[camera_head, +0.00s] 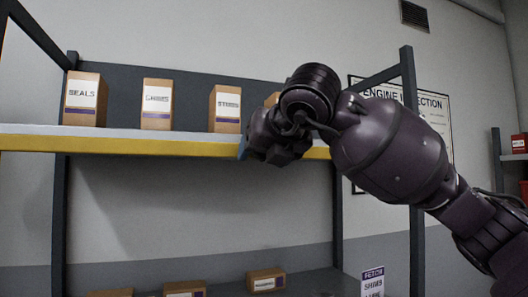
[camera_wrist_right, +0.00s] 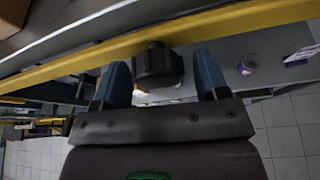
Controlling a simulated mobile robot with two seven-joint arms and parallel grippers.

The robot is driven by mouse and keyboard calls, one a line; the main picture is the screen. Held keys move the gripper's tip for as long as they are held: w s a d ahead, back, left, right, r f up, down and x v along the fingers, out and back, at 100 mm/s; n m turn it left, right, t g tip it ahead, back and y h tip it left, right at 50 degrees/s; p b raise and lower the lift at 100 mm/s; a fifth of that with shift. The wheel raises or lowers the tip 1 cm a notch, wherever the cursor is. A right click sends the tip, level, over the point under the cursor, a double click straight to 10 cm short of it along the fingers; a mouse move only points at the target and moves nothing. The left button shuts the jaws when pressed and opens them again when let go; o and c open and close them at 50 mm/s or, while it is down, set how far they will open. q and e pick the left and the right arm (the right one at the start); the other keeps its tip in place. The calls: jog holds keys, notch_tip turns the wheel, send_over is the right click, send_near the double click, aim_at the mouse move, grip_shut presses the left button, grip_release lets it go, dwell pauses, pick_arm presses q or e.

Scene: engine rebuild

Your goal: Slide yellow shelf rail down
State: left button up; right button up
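The yellow shelf rail (camera_head: 150,147) runs along the front edge of the upper shelf in the head view, and my right arm covers part of it. It also crosses the wrist view as a yellow bar (camera_wrist_right: 225,27). My right gripper (camera_head: 243,148) is at the rail's right part. In the right wrist view, its two blue fingers (camera_wrist_right: 162,75) are apart, on either side of a dark block (camera_wrist_right: 155,66) just below the rail. Small gaps seem to show beside the block; contact with the rail cannot be told. My left gripper is not in view.
Boxes labelled SEALS (camera_head: 85,100) and others stand on the upper shelf (camera_head: 60,130). Small boxes (camera_head: 266,281) lie on the lower shelf. A grey upright (camera_head: 411,150) stands at the right, behind my right arm. The space between the shelves is open.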

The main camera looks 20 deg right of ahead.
jog(key=shift+r, duration=0.1)
jog(key=v, duration=1)
jog(key=shift+s+r, duration=0.15)
jog(key=shift+s, duration=0.25)
